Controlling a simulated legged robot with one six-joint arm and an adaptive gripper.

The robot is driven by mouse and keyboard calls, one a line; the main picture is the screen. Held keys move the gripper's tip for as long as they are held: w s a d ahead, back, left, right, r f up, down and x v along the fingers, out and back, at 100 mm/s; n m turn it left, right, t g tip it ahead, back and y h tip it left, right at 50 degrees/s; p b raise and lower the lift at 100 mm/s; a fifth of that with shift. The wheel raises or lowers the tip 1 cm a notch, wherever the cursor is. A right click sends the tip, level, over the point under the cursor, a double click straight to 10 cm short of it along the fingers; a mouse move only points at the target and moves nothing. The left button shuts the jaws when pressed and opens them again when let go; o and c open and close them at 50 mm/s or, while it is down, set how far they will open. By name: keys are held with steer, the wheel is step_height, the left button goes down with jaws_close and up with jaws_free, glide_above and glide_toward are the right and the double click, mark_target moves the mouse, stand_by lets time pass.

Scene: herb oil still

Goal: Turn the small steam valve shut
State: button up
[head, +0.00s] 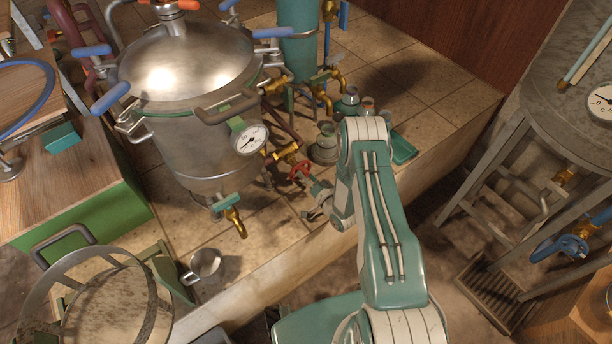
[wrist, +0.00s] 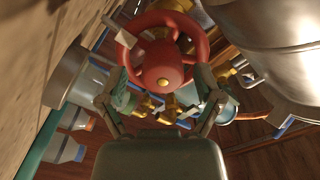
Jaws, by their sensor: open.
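The small steam valve has a red handwheel (head: 300,169) on brass piping, low at the right of the steel still (head: 185,85). In the wrist view the red handwheel (wrist: 163,63) is large, with a round hub and a brass centre. My gripper (head: 318,200) is just below and right of the handwheel in the head view. In the wrist view my gripper (wrist: 162,82) is open, with one finger on each side of the wheel's lower part. I cannot tell whether the fingers touch the rim. Part of my gripper is hidden by my arm in the head view.
A pressure gauge (head: 250,139) and a brass tap (head: 235,222) are on the still. Glass bottles (head: 348,101) and a teal tray (head: 403,149) stand behind my arm. A metal mug (head: 203,265) is at the ledge. A blue handwheel (head: 560,248) is at the right.

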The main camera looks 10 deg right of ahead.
steer(key=v, duration=1.2)
steer(key=shift+f, duration=0.1)
stand_by(0.9)
